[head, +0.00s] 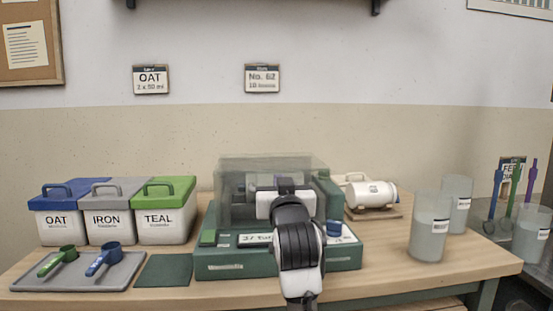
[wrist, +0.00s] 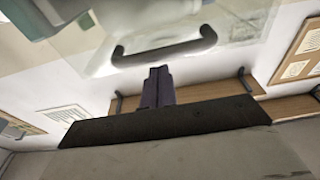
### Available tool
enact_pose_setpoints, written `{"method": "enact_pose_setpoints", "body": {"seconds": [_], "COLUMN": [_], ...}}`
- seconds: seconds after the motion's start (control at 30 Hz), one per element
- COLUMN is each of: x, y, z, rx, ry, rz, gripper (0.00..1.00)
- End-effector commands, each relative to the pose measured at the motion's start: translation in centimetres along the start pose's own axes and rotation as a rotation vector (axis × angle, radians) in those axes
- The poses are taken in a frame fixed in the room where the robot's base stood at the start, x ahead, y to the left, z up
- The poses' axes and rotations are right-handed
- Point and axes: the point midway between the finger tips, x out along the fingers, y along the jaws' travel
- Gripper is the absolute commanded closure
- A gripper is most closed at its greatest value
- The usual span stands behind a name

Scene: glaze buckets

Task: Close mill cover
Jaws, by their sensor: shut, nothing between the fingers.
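The mill has a green base (head: 225,263) on the table, with a small label display (head: 255,240) on its front. Its see-through cover (head: 232,180) stands over the back part of the base; my arm hides the middle, and I cannot tell whether it is fully down. In the wrist view the cover's dark bar handle (wrist: 165,52) crosses close beyond my fingertips. My gripper (wrist: 158,72) is shut and empty, its fingertips just short of the handle in the picture; contact is unclear. In the head view my gripper (head: 287,185) is in front of the cover.
Lidded OAT (head: 58,225), IRON (head: 107,225) and TEAL (head: 160,225) buckets stand left, behind a grey tray (head: 120,280) with two scoops. A white jar (head: 370,193) lies on a wooden stand at right. Translucent cups (head: 430,235) stand further right.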

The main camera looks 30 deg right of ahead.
Motion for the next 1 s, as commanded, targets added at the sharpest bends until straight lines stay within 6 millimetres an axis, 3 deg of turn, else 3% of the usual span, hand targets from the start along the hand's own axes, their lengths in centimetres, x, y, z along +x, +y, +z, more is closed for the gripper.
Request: {"method": "enact_pose_setpoints", "body": {"seconds": [0.03,0.17,0.4,0.6,0.8,1.0], "x": [0.5,1.6,-4.1,-7.3,-8.5,-8.4], "y": [-0.2,-0.6,-0.5,-0.5,-0.5,-1.1], "z": [-1.4,-3.3,-2.7,-2.9,-2.9,-2.9], "rx": [0.0,0.0,-0.001,-0.001,-0.001,-0.001], "ry": [0.001,0.004,0.008,0.009,0.008,0.013], "rz": [-0.001,-0.003,-0.002,-0.001,-0.002,-0.012], "gripper": [1.0,1.0,1.0,1.0,1.0,1.0]}}
